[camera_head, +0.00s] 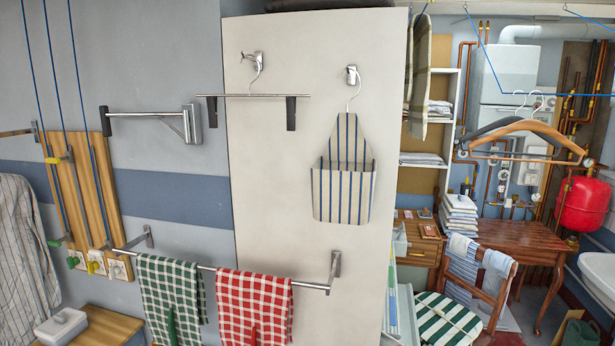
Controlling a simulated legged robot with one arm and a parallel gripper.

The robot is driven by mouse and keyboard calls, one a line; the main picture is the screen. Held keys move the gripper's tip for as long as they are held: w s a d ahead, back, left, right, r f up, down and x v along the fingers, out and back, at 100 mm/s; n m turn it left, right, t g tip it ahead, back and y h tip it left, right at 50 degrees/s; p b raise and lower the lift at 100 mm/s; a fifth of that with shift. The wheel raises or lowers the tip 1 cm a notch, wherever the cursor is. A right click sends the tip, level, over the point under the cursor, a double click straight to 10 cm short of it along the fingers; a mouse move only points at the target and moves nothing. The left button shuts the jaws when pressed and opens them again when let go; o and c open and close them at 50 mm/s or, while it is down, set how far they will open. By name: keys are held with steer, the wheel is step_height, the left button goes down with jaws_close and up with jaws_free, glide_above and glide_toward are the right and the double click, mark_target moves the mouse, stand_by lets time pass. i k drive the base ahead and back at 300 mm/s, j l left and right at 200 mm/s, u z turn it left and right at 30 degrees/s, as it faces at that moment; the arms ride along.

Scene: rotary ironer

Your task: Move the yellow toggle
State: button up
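Blue cords hang at the far left in front of a wooden board (84,200) on the wall. A small yellow piece (53,160) sits near the board's upper left edge, by a cord. A green piece (54,243) sits above the lower left yellow one. I cannot tell for certain which yellow piece is the toggle. My gripper is not in view.
A metal rail (205,267) with green (171,290) and red (254,305) checked towels juts out right of the board. A striped shirt (22,250) hangs left. A white dish (61,327) stands on a wooden top (108,328) below. A metal bracket (150,113) sticks out above.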

mark_target(68, 156)
steer(key=u, duration=1.4)
steer(key=i+j, duration=0.1)
steer(key=i+z, duration=0.05)
